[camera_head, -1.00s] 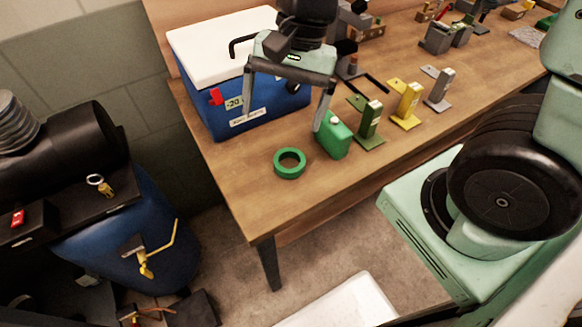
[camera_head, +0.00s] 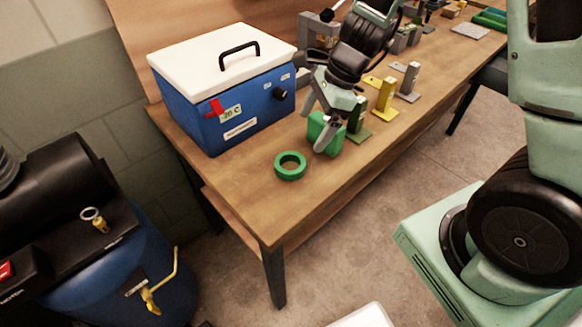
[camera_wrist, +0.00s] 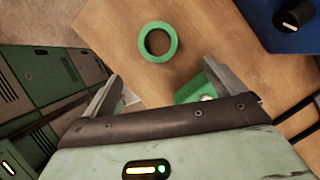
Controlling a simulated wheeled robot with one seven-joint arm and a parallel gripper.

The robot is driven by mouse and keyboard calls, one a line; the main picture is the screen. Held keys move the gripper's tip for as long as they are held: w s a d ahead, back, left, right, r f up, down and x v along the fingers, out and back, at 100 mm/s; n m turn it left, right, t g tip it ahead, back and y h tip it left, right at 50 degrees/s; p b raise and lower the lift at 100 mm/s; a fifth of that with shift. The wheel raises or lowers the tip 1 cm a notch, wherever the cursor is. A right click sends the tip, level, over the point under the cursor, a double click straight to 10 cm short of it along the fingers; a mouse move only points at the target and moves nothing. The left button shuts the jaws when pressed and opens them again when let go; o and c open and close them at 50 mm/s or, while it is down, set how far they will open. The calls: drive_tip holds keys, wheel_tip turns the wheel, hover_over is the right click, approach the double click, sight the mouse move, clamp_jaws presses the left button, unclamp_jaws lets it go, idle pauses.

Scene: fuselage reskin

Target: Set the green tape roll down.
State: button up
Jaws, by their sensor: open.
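The green tape roll (camera_head: 290,154) lies flat on the wooden bench, near its left front corner. In the wrist view the roll (camera_wrist: 173,53) shows as a full ring on the wood, apart from my fingers.
A blue cooler (camera_head: 193,112) with a white lid stands at the back left. Bare wood (camera_head: 250,205) lies in front of the roll.

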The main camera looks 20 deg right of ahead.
hover_over(304, 159)
wheel_tip(304, 159, down, 5)
drive_tip(key=shift+r+b, duration=0.15)
drive_tip(key=shift+b, duration=0.25)
drive_tip(key=shift+s+d+b+x, duration=0.1)
drive_tip(key=shift+b+x, duration=0.15)
drive_tip(key=shift+x, duration=1.1)
drive_tip(key=shift+s+d+b+x, duration=0.1)
drive_tip(key=shift+s+b+x, duration=0.1)
drive_tip(key=shift+x, duration=1.15)
drive_tip(key=shift+c, duration=0.3)
drive_tip(key=c, duration=1.1)
